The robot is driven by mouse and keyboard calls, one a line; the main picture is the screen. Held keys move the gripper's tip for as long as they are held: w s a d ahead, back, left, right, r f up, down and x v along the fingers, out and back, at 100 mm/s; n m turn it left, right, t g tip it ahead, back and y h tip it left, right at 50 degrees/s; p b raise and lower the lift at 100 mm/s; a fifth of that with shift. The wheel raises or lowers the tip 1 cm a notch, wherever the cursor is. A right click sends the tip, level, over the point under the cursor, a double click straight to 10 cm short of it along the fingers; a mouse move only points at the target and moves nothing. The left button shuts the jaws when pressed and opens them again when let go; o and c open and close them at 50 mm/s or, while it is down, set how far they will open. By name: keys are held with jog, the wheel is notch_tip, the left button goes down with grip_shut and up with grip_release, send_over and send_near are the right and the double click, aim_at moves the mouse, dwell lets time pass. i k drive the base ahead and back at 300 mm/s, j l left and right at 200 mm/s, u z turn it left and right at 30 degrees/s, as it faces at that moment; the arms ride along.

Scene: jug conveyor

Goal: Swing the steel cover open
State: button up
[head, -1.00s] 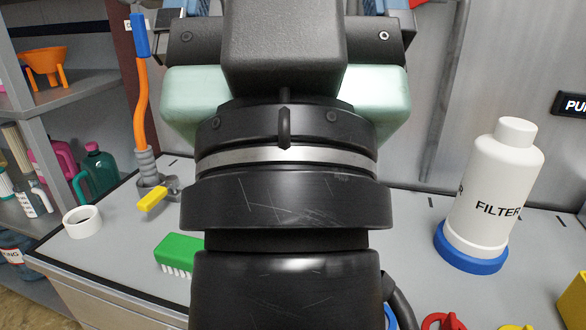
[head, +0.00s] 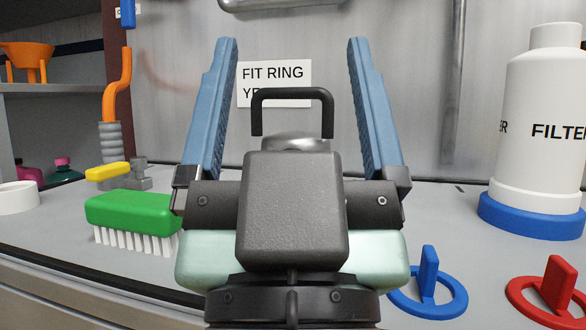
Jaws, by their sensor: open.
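A grey steel panel (head: 410,70), likely the steel cover, stands upright behind the bench. A white label (head: 274,74) reading "FIT RING YE..." is on the panel, partly hidden. My gripper (head: 292,45) is open, its two blue fingers pointing up, one on each side of the label in the picture. A black loop (head: 290,94) over a grey dome shows between the fingers; I cannot tell what it belongs to. I see no contact with the handle.
A green brush (head: 130,214) and an orange tool (head: 117,85) are at left. At right are a white filter bottle (head: 545,110) on a blue base, a blue ring (head: 428,290) and a red ring (head: 553,290).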

aim_at(298, 128)
jog(key=l+u, duration=0.35)
jog(key=l, duration=0.25)
jog(key=j+z, duration=0.35)
jog(key=j, duration=0.2)
jog(key=j+z, duration=0.3)
jog(key=j, duration=0.3)
jog(key=k+j+z, duration=0.2)
jog(key=j+z, duration=0.15)
jog(key=j, duration=0.15)
jog(key=k+j+z, duration=0.15)
jog(key=j, duration=0.2)
jog(key=k+j+z, duration=0.2)
jog(key=k+j, duration=0.1)
